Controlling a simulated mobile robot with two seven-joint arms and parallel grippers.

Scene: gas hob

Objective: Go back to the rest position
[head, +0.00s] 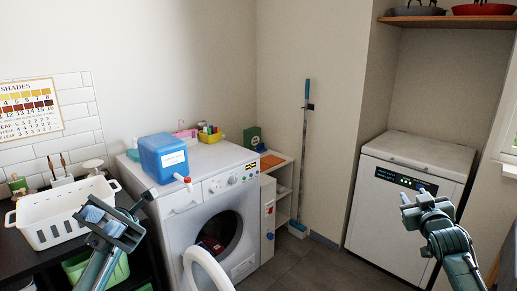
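My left gripper (112,216) is raised at the lower left, in front of the white basket (72,236) and left of the washing machine (185,200). My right gripper (415,195) is raised at the right, in front of the white chest appliance (385,215). Its two fingertips show apart with nothing between them. Both forearms come up from the bottom of the view.
The washing machine's round door (207,268) stands open towards me, with something dark red inside. A blue container (164,158) sits on top. A broom (304,150) leans at the wall. A green bin (88,270) is under the dark counter. The floor (310,268) between the machines is clear.

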